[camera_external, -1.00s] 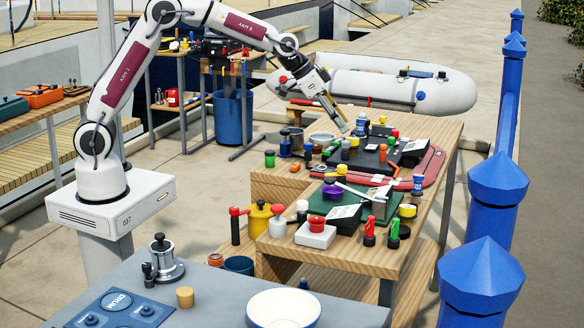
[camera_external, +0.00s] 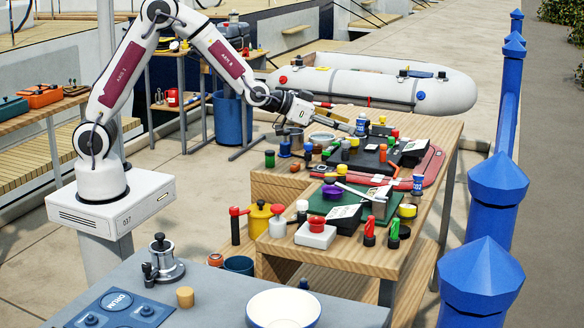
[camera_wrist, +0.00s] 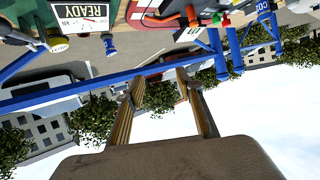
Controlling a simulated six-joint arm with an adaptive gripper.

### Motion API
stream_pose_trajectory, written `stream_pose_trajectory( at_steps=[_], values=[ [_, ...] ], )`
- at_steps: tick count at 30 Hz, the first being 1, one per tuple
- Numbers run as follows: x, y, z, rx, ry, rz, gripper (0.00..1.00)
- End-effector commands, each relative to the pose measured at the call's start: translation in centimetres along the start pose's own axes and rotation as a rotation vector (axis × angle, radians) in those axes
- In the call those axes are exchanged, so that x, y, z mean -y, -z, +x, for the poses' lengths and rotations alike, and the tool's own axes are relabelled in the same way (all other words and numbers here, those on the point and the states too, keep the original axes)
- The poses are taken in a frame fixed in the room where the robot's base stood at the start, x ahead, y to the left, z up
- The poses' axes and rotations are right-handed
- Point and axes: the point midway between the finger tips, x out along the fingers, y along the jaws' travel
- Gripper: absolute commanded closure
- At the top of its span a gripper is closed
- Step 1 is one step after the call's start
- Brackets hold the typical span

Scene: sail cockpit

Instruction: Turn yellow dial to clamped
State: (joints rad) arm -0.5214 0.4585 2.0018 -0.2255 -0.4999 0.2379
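Several yellow-topped pieces show, and I cannot tell which is the dial. One yellow knob (camera_external: 407,211) stands at the right of the front bench's green board, and another yellow knob (camera_external: 354,141) is among the fittings on the back bench. In the wrist view a yellow-ended knob (camera_wrist: 56,44) shows at upper left, beside a white panel (camera_wrist: 82,16) reading READY. My gripper (camera_external: 346,118) is over the back bench, held nearly level and pointing right. Its fingers are apart and empty in the wrist view (camera_wrist: 160,80). I can read no clamped mark.
The green board (camera_external: 318,204) and red mat (camera_external: 433,165) carry crowded small fittings. A grey boat (camera_external: 440,92) lies behind, and blue posts (camera_external: 496,200) line the right.

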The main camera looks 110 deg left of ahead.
Motion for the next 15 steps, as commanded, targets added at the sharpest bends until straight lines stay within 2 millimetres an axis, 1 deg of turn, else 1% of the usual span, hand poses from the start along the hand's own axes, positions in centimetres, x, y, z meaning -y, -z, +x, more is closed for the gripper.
stream_pose_trajectory(
  at_steps=[8,15],
  values=[
    [-0.1,0.2,-2.5,-0.15,0.035,-0.026,0.63],
    [0.1,0.6,-5.1,-0.271,0.057,-0.045,0.63]
  ],
)
